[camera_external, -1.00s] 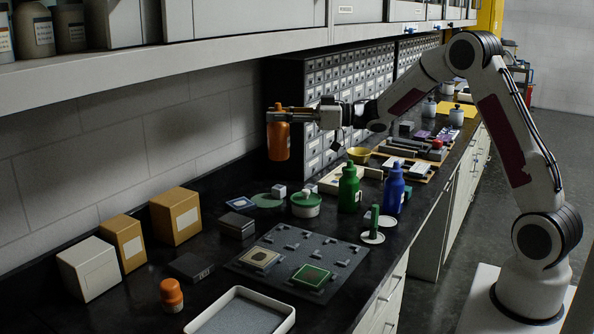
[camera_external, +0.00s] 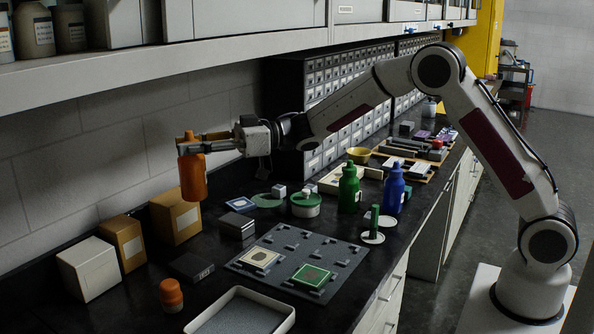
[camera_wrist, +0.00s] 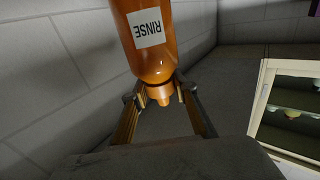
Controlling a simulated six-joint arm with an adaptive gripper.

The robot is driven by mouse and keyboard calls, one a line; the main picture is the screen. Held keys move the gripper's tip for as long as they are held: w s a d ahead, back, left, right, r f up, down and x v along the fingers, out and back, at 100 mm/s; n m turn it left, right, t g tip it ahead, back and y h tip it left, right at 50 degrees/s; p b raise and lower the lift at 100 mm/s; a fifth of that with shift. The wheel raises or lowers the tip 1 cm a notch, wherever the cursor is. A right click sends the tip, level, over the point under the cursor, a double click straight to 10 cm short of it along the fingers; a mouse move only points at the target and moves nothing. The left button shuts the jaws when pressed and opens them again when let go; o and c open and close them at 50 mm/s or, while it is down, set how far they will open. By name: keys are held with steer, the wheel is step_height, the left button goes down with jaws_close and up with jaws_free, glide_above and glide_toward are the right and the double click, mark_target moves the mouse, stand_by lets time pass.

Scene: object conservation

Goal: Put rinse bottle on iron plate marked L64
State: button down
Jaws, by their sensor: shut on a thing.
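The rinse bottle (camera_external: 193,178) is orange and upright, held in the air by its neck. Its RINSE label appears upside down in the wrist view (camera_wrist: 150,33). My gripper (camera_external: 189,144) is shut on the neck just below the cap; both fingers flank it in the wrist view (camera_wrist: 160,93). In the external view the bottle's base overlaps the top of a brown box. A flat dark plate (camera_external: 190,267) with pale characters on its front edge lies on the bench, lower in the picture; I cannot read them surely as L64. Its top is bare.
Brown boxes (camera_external: 175,218) and a white box (camera_external: 88,268) stand along the wall. A dark grey block (camera_external: 237,225), an orange-capped jar (camera_external: 171,295), a white tray (camera_external: 240,315) and a grey slotted board (camera_external: 297,258) surround the plate. Green (camera_external: 349,188) and blue (camera_external: 392,189) bottles stand right.

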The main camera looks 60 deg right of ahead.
steer(key=a+f, duration=0.4)
steer(key=f, duration=0.1)
steer(key=shift+s+a+n+g+y, duration=0.3)
steer(key=shift+s+a+g, duration=0.1)
step_height(320, 180, down, 6)
stand_by(0.6)
steer(key=shift+f, duration=0.2)
steer(key=shift+f, duration=1.85)
steer(key=c, duration=1.6)
jaws_free()
steer(key=shift+f, duration=0.1)
